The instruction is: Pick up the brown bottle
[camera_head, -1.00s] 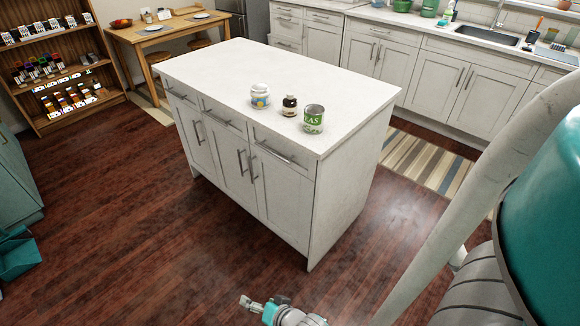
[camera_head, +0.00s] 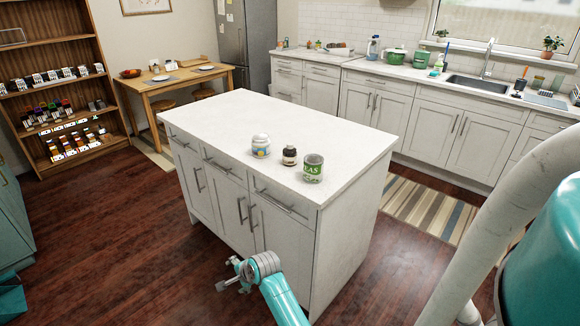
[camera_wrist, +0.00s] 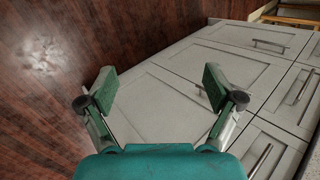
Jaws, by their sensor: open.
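The brown bottle (camera_head: 289,156) is small and dark with a pale label and a dark cap. It stands upright on the white island top, between a white jar with a blue and yellow label (camera_head: 261,147) and a green and white can (camera_head: 313,169). My gripper (camera_head: 228,276) is in front of the island, below its top and apart from the bottle. In the wrist view my gripper (camera_wrist: 158,88) has its two fingers wide apart with nothing between them. That view shows island doors and floor; the bottle is not in it.
The white island (camera_head: 240,115) has drawers with protruding handles facing my gripper. Its right front corner is close to my arm. Wooden shelves (camera_head: 55,95) with many small goods stand at the left. Dark wooden floor (camera_head: 110,225) is clear left of the island.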

